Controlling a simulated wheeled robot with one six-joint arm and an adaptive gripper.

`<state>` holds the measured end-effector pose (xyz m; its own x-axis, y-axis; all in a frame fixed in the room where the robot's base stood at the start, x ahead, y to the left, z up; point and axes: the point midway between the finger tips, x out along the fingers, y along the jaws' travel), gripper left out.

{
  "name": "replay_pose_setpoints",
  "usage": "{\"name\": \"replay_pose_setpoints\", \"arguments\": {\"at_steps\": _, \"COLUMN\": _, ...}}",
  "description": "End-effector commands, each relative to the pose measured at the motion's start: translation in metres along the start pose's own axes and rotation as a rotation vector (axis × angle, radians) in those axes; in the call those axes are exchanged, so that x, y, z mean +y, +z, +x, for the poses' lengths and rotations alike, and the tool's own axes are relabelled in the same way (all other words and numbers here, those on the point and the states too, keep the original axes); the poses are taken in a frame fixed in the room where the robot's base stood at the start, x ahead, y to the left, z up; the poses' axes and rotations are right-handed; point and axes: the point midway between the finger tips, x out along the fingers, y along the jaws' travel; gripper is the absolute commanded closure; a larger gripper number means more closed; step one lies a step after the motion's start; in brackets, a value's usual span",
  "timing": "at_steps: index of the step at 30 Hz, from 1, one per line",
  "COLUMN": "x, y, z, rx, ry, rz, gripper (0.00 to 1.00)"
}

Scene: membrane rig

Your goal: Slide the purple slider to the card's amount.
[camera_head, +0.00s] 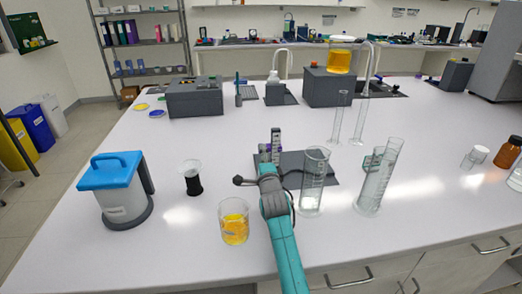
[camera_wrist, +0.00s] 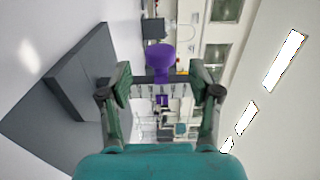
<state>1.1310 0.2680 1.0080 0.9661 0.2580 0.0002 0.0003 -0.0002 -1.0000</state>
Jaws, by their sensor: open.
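The purple slider (camera_wrist: 160,60) has a rounded knob and shows in the wrist view just beyond and between my fingertips. My gripper (camera_wrist: 160,78) is open, with one finger on each side of the slider's line and a gap to both. I cannot tell whether the knob is within the fingers' reach. In the head view my gripper (camera_head: 270,150) is over the left end of a dark grey plate (camera_head: 322,168), and the slider is mostly hidden there. I cannot make out the card or its amount.
Tall glass cylinders (camera_head: 313,180) stand close to the right of my arm. A beaker of yellow liquid (camera_head: 234,228) stands to its left, with a small black-based vessel (camera_head: 193,180) and a blue-lidded container (camera_head: 120,190) farther left. The bench between is mostly clear.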

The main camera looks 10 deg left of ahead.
Motion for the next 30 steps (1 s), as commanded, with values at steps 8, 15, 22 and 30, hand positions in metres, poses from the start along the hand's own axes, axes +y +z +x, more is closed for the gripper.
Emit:
{"name": "replay_pose_setpoints", "arguments": {"at_steps": 8, "x": -0.001, "y": 0.0, "z": 0.037, "rx": 0.0, "ry": 0.001, "rz": 0.001, "gripper": 0.38}}
{"name": "replay_pose_setpoints", "arguments": {"at_steps": 15, "x": 0.0, "y": 0.0, "z": 0.052, "rx": 0.0, "ry": 0.001, "rz": 0.0, "gripper": 0.38}}
{"name": "replay_pose_setpoints", "arguments": {"at_steps": 22, "x": -0.001, "y": 0.0, "z": 0.054, "rx": -0.001, "ry": -0.001, "rz": 0.001, "gripper": 0.38}}
{"name": "replay_pose_setpoints", "arguments": {"at_steps": 30, "x": 0.0, "y": 0.0, "z": 0.054, "rx": -0.001, "ry": 0.0, "rz": 0.0, "gripper": 0.78}}
